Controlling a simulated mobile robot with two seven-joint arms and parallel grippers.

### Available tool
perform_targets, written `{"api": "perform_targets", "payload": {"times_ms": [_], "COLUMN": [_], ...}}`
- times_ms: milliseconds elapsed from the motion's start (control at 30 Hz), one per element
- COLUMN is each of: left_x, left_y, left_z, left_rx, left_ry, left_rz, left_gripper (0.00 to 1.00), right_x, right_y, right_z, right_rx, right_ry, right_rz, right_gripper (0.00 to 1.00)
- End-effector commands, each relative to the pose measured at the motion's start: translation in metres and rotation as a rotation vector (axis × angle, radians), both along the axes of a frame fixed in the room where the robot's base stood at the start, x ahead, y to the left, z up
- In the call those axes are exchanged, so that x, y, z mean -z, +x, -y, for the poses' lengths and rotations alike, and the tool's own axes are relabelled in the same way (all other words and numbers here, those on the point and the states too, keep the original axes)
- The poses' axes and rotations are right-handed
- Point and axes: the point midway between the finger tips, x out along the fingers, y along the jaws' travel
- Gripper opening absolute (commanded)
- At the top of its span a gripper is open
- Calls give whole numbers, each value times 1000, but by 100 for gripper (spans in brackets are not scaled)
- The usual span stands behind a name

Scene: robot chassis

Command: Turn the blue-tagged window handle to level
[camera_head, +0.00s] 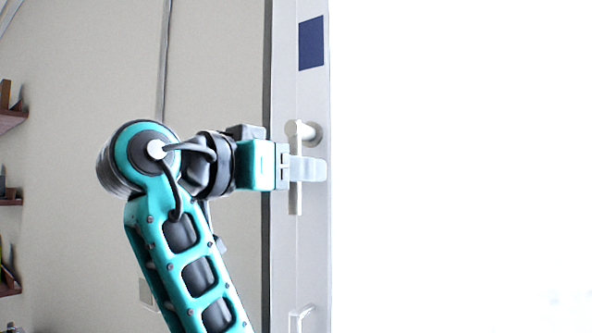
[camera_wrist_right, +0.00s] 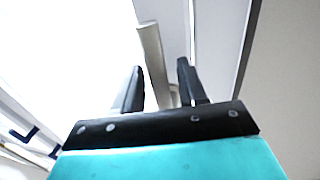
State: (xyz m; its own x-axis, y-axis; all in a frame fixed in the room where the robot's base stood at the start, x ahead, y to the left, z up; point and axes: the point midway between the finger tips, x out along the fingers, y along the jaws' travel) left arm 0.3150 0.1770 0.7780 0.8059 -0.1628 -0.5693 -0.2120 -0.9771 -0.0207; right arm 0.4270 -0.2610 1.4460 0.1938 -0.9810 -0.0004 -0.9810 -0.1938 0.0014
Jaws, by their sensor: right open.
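The blue tag (camera_head: 312,42) is a dark blue square on the pale window frame. Below it, the window handle (camera_head: 295,145) is a light beige lever that hangs straight down from its pivot. My right gripper (camera_head: 308,169) is at the handle's middle, and its pale fingers cover part of the lever. In the right wrist view the handle (camera_wrist_right: 152,55) runs between the two dark fingers of my open right gripper (camera_wrist_right: 158,78). I cannot tell whether a finger touches it. My left gripper is not in view.
Another handle-like pale fitting (camera_head: 302,319) sits low on the same frame. The window opening to the right is blank white. Shelves with small items (camera_head: 10,120) are on the wall at the far left.

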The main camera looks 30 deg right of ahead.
Motion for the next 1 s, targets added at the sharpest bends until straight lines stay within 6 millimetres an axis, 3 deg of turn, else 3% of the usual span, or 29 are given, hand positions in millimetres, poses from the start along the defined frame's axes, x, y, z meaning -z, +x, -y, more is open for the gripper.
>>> {"api": "perform_targets", "payload": {"times_ms": [467,1000], "left_x": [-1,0], "left_y": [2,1], "left_z": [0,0], "left_rx": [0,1], "left_ry": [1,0], "left_rz": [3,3], "left_gripper": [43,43], "right_x": [0,0], "right_y": [0,0], "right_z": [0,2], "right_rx": [0,0], "right_ry": [0,-2], "right_rz": [0,-5], "right_gripper": [0,0]}}
